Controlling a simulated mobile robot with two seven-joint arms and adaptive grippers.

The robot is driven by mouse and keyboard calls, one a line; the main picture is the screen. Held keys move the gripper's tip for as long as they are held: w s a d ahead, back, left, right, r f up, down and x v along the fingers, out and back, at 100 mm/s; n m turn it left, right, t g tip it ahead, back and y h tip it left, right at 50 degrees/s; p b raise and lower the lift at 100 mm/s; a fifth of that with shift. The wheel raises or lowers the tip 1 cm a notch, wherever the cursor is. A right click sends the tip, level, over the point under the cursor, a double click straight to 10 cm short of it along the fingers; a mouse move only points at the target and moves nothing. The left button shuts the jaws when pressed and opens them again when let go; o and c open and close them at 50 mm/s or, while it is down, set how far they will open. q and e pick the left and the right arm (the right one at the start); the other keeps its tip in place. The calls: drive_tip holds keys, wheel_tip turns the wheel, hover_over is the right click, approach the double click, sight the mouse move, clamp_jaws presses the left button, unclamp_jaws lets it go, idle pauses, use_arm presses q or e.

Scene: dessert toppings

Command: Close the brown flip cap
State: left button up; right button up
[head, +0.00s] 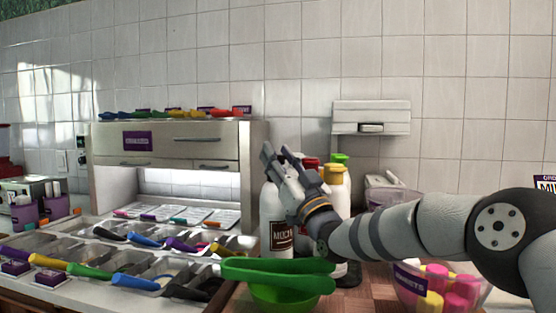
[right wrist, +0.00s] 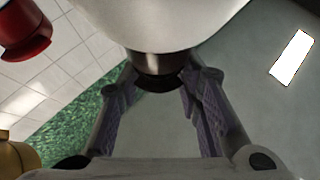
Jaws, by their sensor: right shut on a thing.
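A white bottle with a brown MOCHA label (head: 278,234) stands upright on the counter, left of other bottles. My right gripper (head: 278,155) is at the top of this bottle and covers its cap in the head view. In the right wrist view, the dark brown cap (right wrist: 158,66) sits on the white bottle (right wrist: 160,22). The fingers of my right gripper (right wrist: 160,85) are on either side of the cap, shut on it. I cannot tell whether the flip lid is up or down. My left gripper is not in view.
Bottles with red, yellow (head: 334,174) and green (head: 341,158) caps stand close behind my right gripper. A tray of toppings with scoops is at left. A clear tub (head: 408,296) is at front right.

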sight(279, 156)
drive_tip(key=shift+f, duration=0.1)
idle(0.3)
drive_tip(key=o, duration=1.2)
wheel_tip(279, 156, up, 10)
drive_tip(key=shift+r, duration=0.1)
